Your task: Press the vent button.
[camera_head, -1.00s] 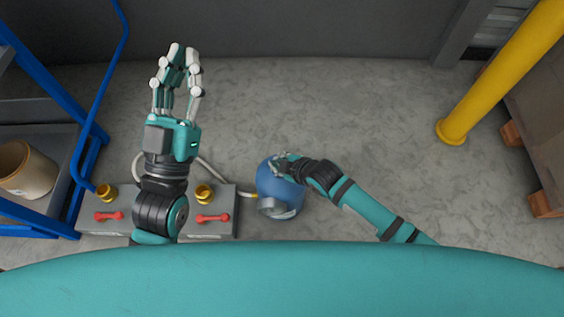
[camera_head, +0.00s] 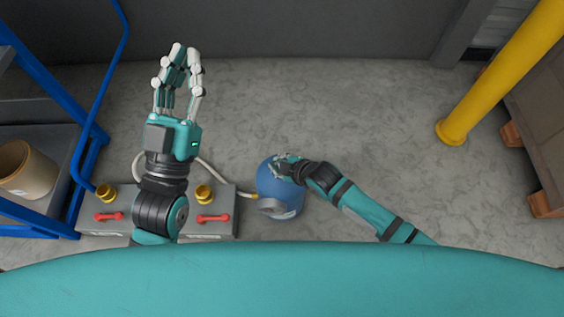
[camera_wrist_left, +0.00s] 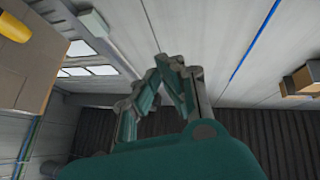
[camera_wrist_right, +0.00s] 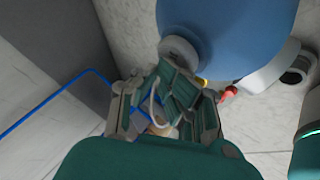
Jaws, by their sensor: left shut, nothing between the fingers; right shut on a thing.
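A rounded blue tank (camera_head: 273,183) stands on the floor right of a grey box; it also shows large in the right wrist view (camera_wrist_right: 230,30). A grey round fitting (camera_wrist_right: 180,50) sticks out of it there. I cannot make out which part is the vent button. My right gripper (camera_head: 284,163) is at the tank's top, shut with its fingertips against the grey fitting in the right wrist view; the exact contact is partly hidden by the fingers. My left gripper (camera_head: 183,55) is raised above the floor, shut and empty, its fingertips together in the left wrist view (camera_wrist_left: 168,66).
The grey box (camera_head: 228,225) carries two red handles (camera_head: 213,218) and two yellow fittings (camera_head: 204,193). A pale hose (camera_head: 215,174) runs to the tank. A blue-framed rack (camera_head: 90,130) stands left, a yellow post (camera_head: 490,80) right. The middle floor is clear.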

